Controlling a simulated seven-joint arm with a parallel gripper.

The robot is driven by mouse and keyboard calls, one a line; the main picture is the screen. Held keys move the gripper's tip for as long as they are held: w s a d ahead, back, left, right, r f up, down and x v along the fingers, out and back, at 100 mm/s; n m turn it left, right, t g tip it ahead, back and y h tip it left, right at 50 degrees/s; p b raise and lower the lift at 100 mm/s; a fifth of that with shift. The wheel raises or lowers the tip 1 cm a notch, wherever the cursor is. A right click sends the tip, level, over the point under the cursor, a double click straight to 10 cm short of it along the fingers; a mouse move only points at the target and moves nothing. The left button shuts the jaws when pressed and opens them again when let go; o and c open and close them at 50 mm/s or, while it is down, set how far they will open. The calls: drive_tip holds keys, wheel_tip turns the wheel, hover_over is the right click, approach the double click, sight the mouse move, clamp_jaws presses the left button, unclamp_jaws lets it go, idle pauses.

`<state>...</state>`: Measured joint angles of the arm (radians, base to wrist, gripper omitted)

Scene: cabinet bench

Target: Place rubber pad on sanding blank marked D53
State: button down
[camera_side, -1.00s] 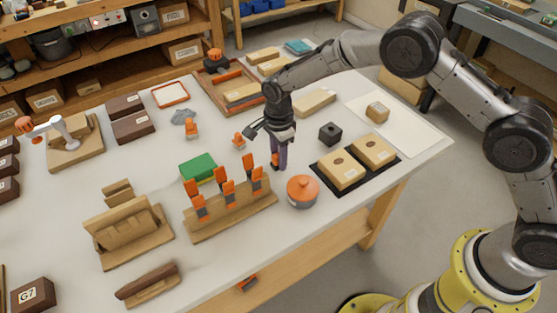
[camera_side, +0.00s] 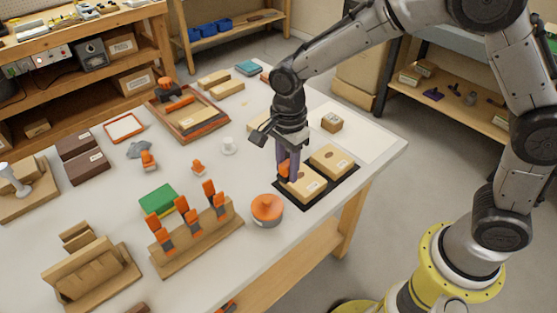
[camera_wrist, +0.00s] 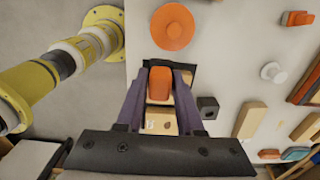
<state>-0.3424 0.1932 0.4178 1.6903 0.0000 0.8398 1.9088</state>
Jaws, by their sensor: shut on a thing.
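My gripper (camera_side: 288,168) points down over the left of two tan blocks (camera_side: 307,187) on a black mat (camera_side: 343,188). It is shut on a small rounded orange piece (camera_side: 284,170), which may be the rubber pad. The orange piece also shows between my purple fingers in the wrist view (camera_wrist: 160,86). It hides part of the block, and I cannot tell whether it touches it. The second tan block (camera_side: 331,158) lies behind and to the right. Both look like sanding blanks and carry small pale labels, which I cannot read.
A round orange-topped pot (camera_side: 267,208) stands left of the mat, close to it. A rack with orange clamps (camera_side: 190,242) is farther left. A dark cube (camera_wrist: 208,107) sits near the mat. A small tan block (camera_side: 331,122) lies on a white sheet behind.

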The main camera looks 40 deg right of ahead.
drive_tip(key=shift+s+d+r+n, duration=0.1)
drive_tip(key=shift+s+n, duration=0.2)
drive_tip(key=shift+n, duration=0.2)
drive_tip(key=shift+r+n, duration=0.15)
drive_tip(key=shift+n, duration=0.35)
drive_tip(key=w+d+r+m, duration=0.1)
drive_tip(key=d+r, duration=0.1)
drive_tip(key=d, duration=1.2)
drive_tip(key=w+d+r+m, duration=0.1)
drive_tip(key=d+r, duration=0.1)
drive_tip(key=d, duration=1.3)
hover_over(333, 119)
wheel_tip(333, 119, down, 10)
drive_tip(key=shift+d+r, duration=0.1)
drive_tip(key=shift+w+f, duration=0.1)
drive_tip(key=shift+f, duration=1.55)
drive_tip(key=shift+f, duration=0.1)
